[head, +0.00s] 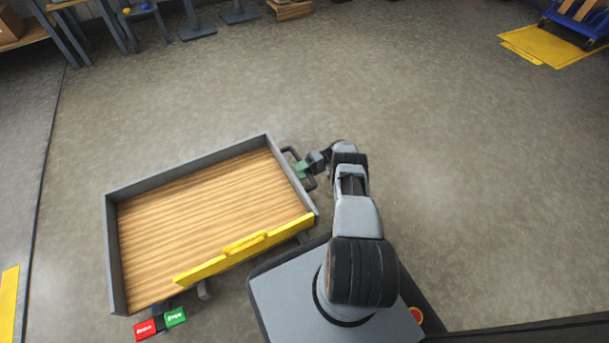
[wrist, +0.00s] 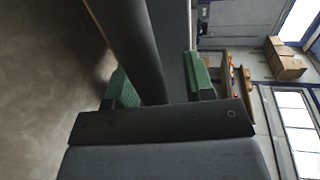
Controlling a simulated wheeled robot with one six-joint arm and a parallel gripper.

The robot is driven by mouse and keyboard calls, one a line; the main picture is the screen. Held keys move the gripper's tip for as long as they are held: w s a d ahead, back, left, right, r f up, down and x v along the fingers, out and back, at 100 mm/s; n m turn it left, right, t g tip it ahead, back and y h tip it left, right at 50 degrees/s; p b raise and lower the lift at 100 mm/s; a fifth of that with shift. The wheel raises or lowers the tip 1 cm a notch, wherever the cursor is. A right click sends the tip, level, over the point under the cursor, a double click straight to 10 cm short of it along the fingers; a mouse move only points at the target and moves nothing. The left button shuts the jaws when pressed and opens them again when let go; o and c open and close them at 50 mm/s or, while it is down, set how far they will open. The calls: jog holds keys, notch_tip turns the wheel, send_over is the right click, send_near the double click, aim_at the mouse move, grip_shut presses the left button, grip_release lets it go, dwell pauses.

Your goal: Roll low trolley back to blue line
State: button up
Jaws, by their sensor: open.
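The low trolley (head: 210,222) has a wooden deck, grey side walls and a yellow front edge. It stands on the floor just left of my base in the head view. A dark handle (head: 291,153) sticks out from its right end. My gripper (head: 302,169), with green fingertips, is at this handle. In the wrist view the dark handle bar (wrist: 140,45) runs between the two green fingers of my gripper (wrist: 162,88), which are apart and not closed on it. No blue line can be made out in either view.
A red pedal (head: 145,329) and a green pedal (head: 175,317) sit at the trolley's near edge. A yellow floor strip (head: 9,300) lies at far left. A blue cart (head: 577,22) stands on a yellow mat (head: 540,45) at the upper right. The middle floor is clear.

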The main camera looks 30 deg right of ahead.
aim_at(290, 172)
notch_tip(290, 172, up, 3)
jog(key=shift+r+p, duration=0.2)
jog(key=shift+p, duration=0.85)
jog(key=o, duration=0.6)
jog(key=s+r+p, duration=0.4)
jog(key=r+p, duration=0.1)
jog(key=p, duration=0.1)
jog(key=shift+a+r, duration=0.2)
jog(key=shift+a, duration=0.15)
jog(key=s+r+p, duration=0.1)
jog(key=s, duration=0.1)
jog(key=s+r+p, duration=0.1)
jog(key=s, duration=0.1)
jog(key=s+a+r+p, duration=0.1)
jog(key=shift+s+p, duration=0.35)
jog(key=shift+s, duration=0.05)
jog(key=shift+s+a+r+p, duration=0.2)
jog(key=shift+s+r, duration=0.1)
jog(key=shift+s, duration=0.35)
jog(key=shift+s+a+r+p, duration=0.15)
jog(key=shift+s+r+p, duration=0.1)
jog(key=shift+s, duration=0.35)
jog(key=c, duration=0.6)
jog(key=shift+s+a+f, duration=0.1)
jog(key=shift+s+a, duration=0.15)
jog(key=shift+s, duration=0.5)
